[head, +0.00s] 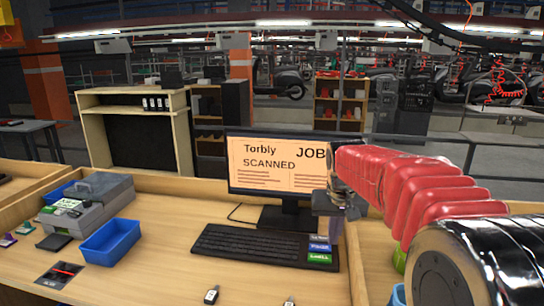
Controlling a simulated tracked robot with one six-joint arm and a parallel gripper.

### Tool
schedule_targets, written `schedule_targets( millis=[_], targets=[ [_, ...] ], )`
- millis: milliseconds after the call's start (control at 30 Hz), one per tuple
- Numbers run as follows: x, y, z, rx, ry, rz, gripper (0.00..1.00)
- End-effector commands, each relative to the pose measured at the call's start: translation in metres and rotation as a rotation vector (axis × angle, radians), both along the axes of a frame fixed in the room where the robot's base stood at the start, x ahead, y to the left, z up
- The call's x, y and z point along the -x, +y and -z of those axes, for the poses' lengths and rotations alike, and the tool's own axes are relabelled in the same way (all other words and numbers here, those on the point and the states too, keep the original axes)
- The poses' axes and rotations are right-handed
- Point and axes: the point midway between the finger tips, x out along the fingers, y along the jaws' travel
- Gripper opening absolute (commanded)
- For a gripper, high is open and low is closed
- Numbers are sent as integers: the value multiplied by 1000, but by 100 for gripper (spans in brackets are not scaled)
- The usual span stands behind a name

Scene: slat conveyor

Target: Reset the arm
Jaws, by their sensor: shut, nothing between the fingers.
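My red-sleeved arm reaches in from the lower right in the head view. My gripper (336,222) points down at its end, shut and empty. It hangs in front of the right part of the monitor (262,170) and beside the right end of the keyboard (255,248). The monitor reads "Torbly", "SCANNED" and "JOB", and my arm hides its right side. I cannot tell the exact height of my gripper above the desk.
The wooden desk (165,262) holds a blue tray (110,242) and a grey machine (88,208) at left. A scanner plate with a red line (60,272) lies at front left. Small fobs (211,295) lie at the front edge. Colored labels (320,250) sit by the keyboard's right end.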

Motion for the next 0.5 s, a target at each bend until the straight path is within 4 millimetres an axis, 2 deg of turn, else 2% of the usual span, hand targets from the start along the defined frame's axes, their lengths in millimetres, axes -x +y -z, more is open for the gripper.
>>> schedule_targets(
  millis=[100,500],
  targets=[
    [31,3,3,0,4,-20,0],
    [129,10,10,-3,-16,-69,0]
  ],
)
